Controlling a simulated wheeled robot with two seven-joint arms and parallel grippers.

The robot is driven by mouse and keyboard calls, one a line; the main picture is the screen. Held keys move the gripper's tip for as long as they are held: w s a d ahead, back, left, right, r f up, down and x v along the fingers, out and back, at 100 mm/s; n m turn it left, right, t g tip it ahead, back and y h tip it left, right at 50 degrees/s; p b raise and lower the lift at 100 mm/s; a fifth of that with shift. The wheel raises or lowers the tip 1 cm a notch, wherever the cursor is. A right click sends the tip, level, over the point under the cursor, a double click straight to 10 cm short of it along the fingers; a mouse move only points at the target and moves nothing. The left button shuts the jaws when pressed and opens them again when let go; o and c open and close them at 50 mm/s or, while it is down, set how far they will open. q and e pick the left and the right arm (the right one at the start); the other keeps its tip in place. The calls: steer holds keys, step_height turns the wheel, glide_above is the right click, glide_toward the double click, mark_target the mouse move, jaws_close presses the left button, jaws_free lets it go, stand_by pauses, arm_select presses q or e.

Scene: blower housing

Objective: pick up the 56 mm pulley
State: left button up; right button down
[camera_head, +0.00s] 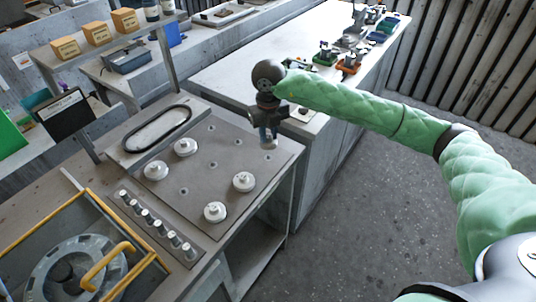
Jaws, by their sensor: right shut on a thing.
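My right gripper (267,128) hangs fingers-down above the back right part of the grey plate (205,185). It is shut on a small pale thing (268,145), mostly hidden by the fingers; I cannot tell whether this is the 56 mm pulley. Several pale round pulleys stand on the plate: one at the back (185,147), one at the left (155,171), one at the right (243,181) and one at the front (214,212). Their sizes cannot be read. My left gripper is not in view.
A row of small metal cylinders (157,226) lines the plate's left front side. An oblong tray with a black rim (157,129) lies behind. A yellow-edged bin (150,262) holds a grey round housing (75,272). Another bench (270,65) with small parts stands behind.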

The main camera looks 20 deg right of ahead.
steer(key=shift+r, duration=0.15)
steer(key=s+a+r, duration=0.2)
steer(key=s, duration=0.6)
steer(key=shift+s+a+b, duration=0.25)
steer(key=shift+s+b, duration=0.1)
stand_by(0.4)
